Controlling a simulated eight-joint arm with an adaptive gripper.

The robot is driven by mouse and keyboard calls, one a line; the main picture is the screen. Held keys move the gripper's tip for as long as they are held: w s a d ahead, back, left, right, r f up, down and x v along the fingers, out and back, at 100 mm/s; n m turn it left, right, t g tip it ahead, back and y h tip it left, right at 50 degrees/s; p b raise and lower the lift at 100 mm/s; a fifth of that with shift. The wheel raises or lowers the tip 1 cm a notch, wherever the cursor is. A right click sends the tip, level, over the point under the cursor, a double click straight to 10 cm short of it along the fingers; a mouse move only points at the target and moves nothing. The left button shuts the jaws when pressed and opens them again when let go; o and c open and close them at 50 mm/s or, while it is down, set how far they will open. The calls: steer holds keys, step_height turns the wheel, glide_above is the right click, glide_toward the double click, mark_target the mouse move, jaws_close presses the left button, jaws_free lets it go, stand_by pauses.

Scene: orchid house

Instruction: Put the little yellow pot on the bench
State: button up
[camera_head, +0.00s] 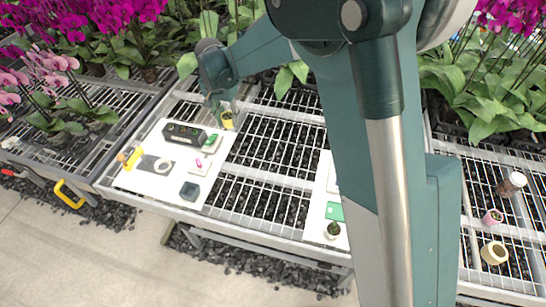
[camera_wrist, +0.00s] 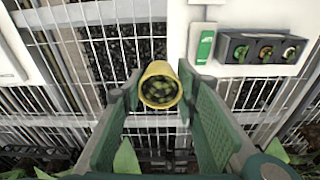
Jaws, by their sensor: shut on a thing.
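The little yellow pot (camera_wrist: 160,68) is between the fingers of my gripper (camera_wrist: 159,90) in the wrist view, upright enough that I look into its dark, speckled inside. My gripper is shut on it, a finger on each side. In the head view the yellow pot (camera_head: 227,124) hangs below my gripper (camera_head: 224,108), near the back right corner of the left white board. The bench (camera_head: 262,160) is a metal mesh top. In the wrist view the pot is over mesh; its exact height is unclear.
The left white board (camera_head: 150,184) carries a black box with round openings (camera_head: 184,135), a green-and-white item (camera_head: 211,143) and a dark square pot (camera_head: 189,191). Open mesh lies right of it. Another white board (camera_head: 316,220) holds a small plant (camera_head: 333,230). Orchids stand behind.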

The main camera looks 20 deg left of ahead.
steer(key=s+a+n, duration=0.2)
steer(key=s+a, duration=0.8)
steer(key=s, duration=0.3)
steer(key=n, duration=0.2)
glide_above(169, 192)
step_height(169, 192, down, 4)
steer(key=shift+s+d+f, duration=0.1)
steer(key=shift+s+f, duration=0.1)
steer(key=shift+f, duration=0.35)
steer(key=shift+f, duration=0.1)
steer(key=shift+f+b, duration=0.5)
steer(key=shift+f, duration=2.55)
steer(key=shift+f+b, duration=0.3)
steer(key=shift+f, duration=1.55)
steer(key=shift+f, duration=0.15)
